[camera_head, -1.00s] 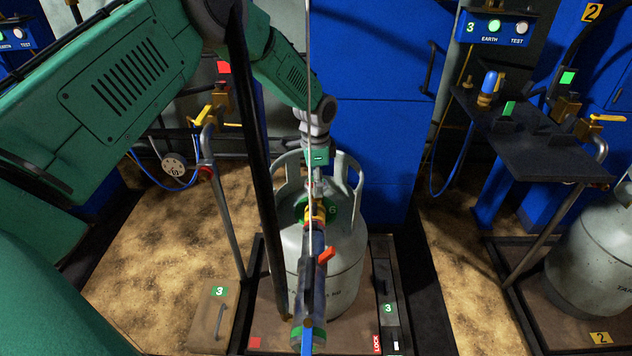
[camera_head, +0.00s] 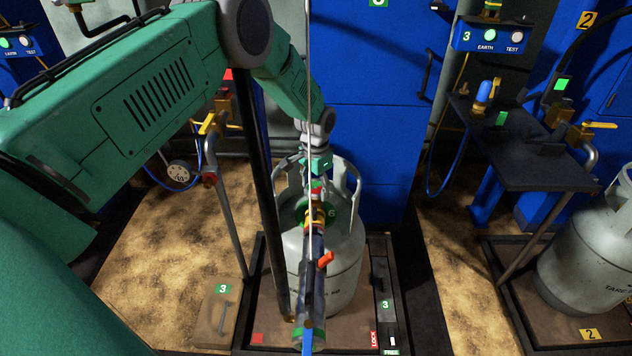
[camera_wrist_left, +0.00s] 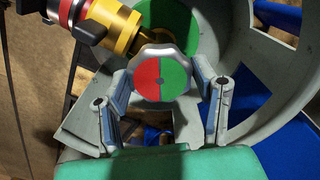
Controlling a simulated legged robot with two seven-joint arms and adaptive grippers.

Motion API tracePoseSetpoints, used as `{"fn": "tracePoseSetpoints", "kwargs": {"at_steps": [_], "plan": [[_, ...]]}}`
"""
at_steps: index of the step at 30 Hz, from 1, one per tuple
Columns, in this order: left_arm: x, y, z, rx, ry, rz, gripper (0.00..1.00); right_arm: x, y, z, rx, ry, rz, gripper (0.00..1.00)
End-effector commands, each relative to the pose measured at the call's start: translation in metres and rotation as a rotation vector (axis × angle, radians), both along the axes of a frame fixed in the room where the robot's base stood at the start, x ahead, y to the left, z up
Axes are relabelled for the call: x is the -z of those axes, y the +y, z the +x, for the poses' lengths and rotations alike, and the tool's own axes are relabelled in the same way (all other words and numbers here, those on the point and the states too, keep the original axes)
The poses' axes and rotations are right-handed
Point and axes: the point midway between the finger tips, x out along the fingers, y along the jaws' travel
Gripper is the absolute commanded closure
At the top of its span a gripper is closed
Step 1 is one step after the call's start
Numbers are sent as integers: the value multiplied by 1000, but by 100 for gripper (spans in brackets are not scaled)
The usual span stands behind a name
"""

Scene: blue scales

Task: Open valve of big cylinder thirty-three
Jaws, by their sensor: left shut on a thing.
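A big grey gas cylinder (camera_head: 343,268) stands upright on a framed base in the middle of the head view. Its valve has a round knob (camera_wrist_left: 163,78) with a face half red and half green, red on the left in the wrist view. My left gripper (camera_wrist_left: 161,82) is shut on this knob, one finger on each side. In the head view my left gripper (camera_head: 317,178) is above the cylinder's collar, and the knob is mostly hidden. A yellow-brass fitting (camera_wrist_left: 118,28) joins the valve beside the knob. My right gripper is not seen.
A dark tube with an orange-red lever (camera_head: 325,260) runs from the fitting toward the camera. A dark post (camera_head: 262,160) stands left of the cylinder. A dark shelf (camera_head: 522,165) and another grey cylinder (camera_head: 590,255) are at right. Sandy floor lies left.

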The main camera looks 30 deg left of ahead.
Motion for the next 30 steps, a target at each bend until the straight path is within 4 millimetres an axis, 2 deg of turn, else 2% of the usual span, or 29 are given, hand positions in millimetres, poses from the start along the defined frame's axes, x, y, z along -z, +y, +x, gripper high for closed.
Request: {"fn": "tracePoseSetpoints", "kwargs": {"at_steps": [12, 30], "plan": [[-2, 1, 2, -394, -7, 3, 76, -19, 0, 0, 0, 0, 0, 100], [-2, 1, 3, -965, -9, 2, 76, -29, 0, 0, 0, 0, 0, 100]]}}
